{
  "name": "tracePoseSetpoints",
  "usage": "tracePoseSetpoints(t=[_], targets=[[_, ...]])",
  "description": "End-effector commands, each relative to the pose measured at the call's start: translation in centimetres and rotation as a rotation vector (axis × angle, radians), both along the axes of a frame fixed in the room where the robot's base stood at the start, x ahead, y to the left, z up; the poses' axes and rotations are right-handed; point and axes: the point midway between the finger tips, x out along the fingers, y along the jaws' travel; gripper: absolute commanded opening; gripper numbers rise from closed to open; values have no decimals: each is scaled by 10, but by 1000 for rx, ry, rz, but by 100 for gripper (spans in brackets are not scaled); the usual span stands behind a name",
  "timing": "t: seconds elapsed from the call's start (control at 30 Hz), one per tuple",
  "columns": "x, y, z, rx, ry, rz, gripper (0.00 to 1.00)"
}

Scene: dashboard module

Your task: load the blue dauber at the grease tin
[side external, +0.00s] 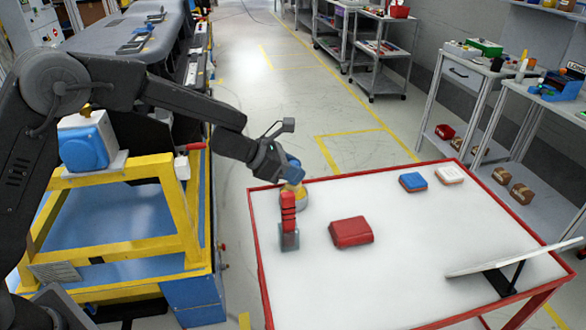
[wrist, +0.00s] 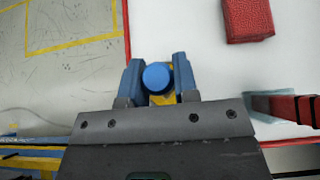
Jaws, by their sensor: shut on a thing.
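My gripper (side external: 291,172) is shut on the blue dauber, whose round blue top (wrist: 157,77) shows between the two fingers in the wrist view. In the side view the dauber is mostly hidden by the gripper. The grease tin (side external: 302,199), with yellow inside, stands at the table's far left corner, directly below the gripper. A patch of yellow (wrist: 163,100) shows under the dauber in the wrist view. I cannot tell whether the dauber's tip touches the grease.
A red dauber-like piece stands upright in a grey holder (side external: 289,241) just in front of the tin. A red pad (side external: 351,232), a blue pad (side external: 413,182) and a white-topped pad (side external: 450,174) lie on the white table (side external: 385,285). A tilted white panel (side external: 515,259) is at right.

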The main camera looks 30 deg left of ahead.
Motion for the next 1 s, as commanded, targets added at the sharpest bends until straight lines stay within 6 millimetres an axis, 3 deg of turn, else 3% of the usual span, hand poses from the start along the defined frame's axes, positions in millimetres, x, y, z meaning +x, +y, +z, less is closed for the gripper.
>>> tracePoseSetpoints(t=[1.0], targets=[[0,0,-10,1,1,0,4]])
